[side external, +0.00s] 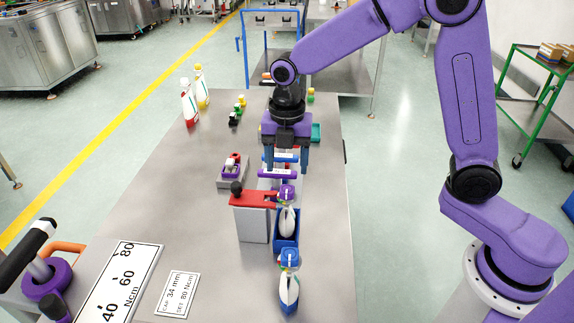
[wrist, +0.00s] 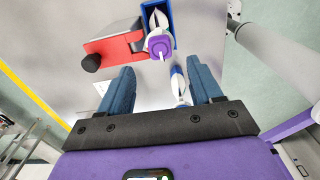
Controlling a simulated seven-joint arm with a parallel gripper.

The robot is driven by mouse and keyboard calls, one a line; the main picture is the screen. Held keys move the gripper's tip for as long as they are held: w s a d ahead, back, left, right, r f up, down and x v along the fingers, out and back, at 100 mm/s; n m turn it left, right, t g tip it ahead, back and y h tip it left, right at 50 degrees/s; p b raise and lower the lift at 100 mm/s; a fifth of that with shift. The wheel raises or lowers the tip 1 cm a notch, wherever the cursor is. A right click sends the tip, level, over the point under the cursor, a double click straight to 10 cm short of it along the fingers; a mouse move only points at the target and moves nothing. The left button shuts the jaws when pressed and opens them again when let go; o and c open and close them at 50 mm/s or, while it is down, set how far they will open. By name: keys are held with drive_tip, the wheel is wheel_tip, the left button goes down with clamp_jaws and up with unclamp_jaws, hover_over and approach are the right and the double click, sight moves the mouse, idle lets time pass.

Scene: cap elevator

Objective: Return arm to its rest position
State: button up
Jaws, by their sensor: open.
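My gripper (side external: 287,160) is open, its two dark blue fingers pointing down over the middle of the metal table (side external: 190,240). In the wrist view the fingers (wrist: 163,85) are apart with nothing gripped between them. Ahead of them stand a red clamp (side external: 255,199) on a grey block and a white bottle with a purple cap (side external: 287,194) in a blue holder (side external: 287,240). The cap also shows in the wrist view (wrist: 160,46). A second white bottle with a blue cap (side external: 289,285) stands nearer the camera. Parts below my gripper are partly hidden by it.
Bottles with red (side external: 188,105) and yellow (side external: 202,88) contents stand at the back left. Printed cards (side external: 178,295) lie at the front. The left middle of the table is clear.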

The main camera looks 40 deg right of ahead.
drive_tip(key=shift+r, duration=0.35)
drive_tip(key=shift+s, duration=0.15)
drive_tip(key=s+d+m, duration=0.3)
drive_tip(key=s+m, duration=0.1)
drive_tip(key=s, duration=0.5)
drive_tip(key=s+d+r+m, duration=0.1)
drive_tip(key=s+d+m, duration=0.3)
drive_tip(key=s, duration=0.5)
drive_tip(key=s+d+m, duration=0.3)
drive_tip(key=s+m, duration=0.3)
drive_tip(key=s, duration=0.3)
drive_tip(key=shift+d+r, duration=0.15)
drive_tip(key=shift+r, duration=0.05)
